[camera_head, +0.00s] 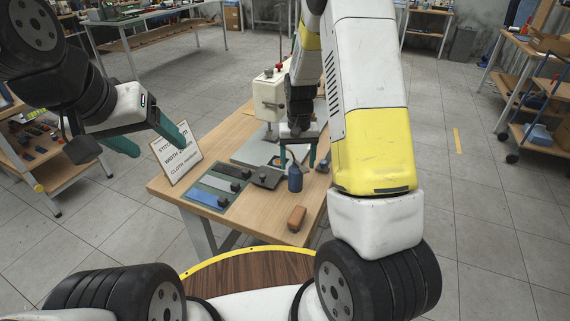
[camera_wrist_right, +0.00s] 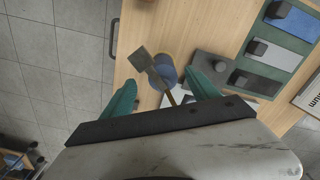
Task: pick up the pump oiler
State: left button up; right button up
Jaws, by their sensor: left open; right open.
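The pump oiler (camera_head: 295,182), a small dark blue can with a thin spout, stands on the wooden table. In the right wrist view its blue body (camera_wrist_right: 168,73) shows with a flat brownish part and a thin rod across it. My right gripper (camera_head: 297,163) is open, just above the oiler in the head view. In the right wrist view the oiler lies between the two teal fingers, with gaps on both sides; no grip shows. My left gripper (camera_head: 164,149) is open and empty, held up at the left near the sign.
The table (camera_head: 262,223) holds a white machine (camera_head: 268,98), a propped sign (camera_head: 177,155), several coloured plates with dark blocks (camera_head: 208,198), a grey plate with a knob (camera_head: 267,177) beside the oiler, and a brown block (camera_head: 297,217) in front. A small dark item (camera_head: 323,166) sits right.

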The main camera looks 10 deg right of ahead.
aim_at(296, 173)
jog(key=f, duration=0.5)
jog(key=shift+w+a+f, duration=0.1)
jog(key=shift+w+f, duration=0.25)
grip_shut()
